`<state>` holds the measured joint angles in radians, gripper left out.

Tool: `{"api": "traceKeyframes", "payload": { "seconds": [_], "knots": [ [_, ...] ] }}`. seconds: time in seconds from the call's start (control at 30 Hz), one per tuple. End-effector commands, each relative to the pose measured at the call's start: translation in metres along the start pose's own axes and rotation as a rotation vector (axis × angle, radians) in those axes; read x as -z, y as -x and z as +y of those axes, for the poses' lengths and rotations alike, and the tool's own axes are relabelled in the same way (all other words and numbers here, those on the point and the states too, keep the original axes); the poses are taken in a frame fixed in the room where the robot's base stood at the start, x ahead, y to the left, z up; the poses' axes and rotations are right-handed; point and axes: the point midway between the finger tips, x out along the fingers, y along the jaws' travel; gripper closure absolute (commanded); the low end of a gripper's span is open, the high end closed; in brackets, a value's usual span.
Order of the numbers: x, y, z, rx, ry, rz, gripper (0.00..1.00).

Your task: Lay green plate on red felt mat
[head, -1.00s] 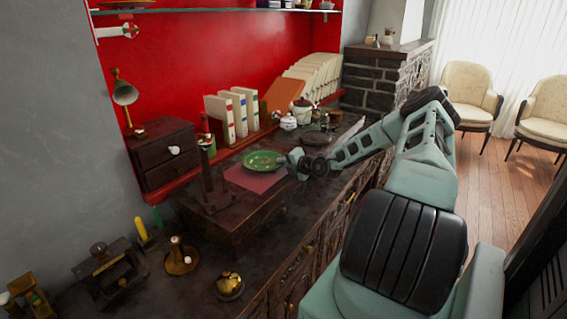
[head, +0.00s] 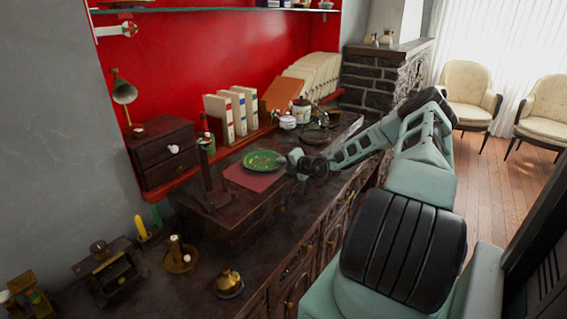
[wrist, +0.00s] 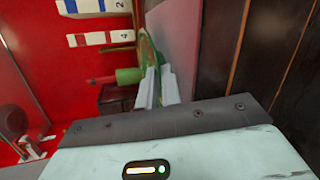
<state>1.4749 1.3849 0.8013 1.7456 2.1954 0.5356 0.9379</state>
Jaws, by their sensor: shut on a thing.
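The green plate (head: 263,161) is round with small light marks on it. It is over the red felt mat (head: 262,182), whose front part shows below it; whether the plate touches the mat I cannot tell. My gripper (head: 286,163) comes from the right and is shut on the plate's right rim. In the wrist view the fingers (wrist: 157,84) close on the edge of the green plate (wrist: 150,50), seen nearly edge-on. The mat (wrist: 178,45) shows beside it as a pale surface.
White binders (head: 230,113) and a drawer box (head: 162,152) stand behind. A white lidded pot (head: 288,122) is at the back right. A dark wooden stand (head: 208,185) is left of the mat. A brass bell (head: 229,284) and a candle holder (head: 180,257) are at the front left.

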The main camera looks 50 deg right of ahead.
Motion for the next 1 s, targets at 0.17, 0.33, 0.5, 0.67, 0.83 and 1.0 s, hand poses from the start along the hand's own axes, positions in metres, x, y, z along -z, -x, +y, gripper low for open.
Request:
{"api": "traceKeyframes", "payload": {
  "seconds": [0.17,0.33,0.5,0.67,0.83,1.0],
  "knots": [
    [0.008,-0.002,-0.013,0.021,-0.008,0.014,0.75],
    [0.009,-0.002,-0.014,0.022,-0.009,0.015,0.75],
    [0.008,0.010,-0.014,0.022,-0.009,0.014,0.74],
    [0.007,0.041,-0.013,0.020,-0.011,0.011,0.69],
    [0.004,0.083,-0.011,0.017,-0.008,0.005,0.69],
    [0.003,0.122,-0.005,0.008,-0.004,0.001,0.69]
  ]
}}
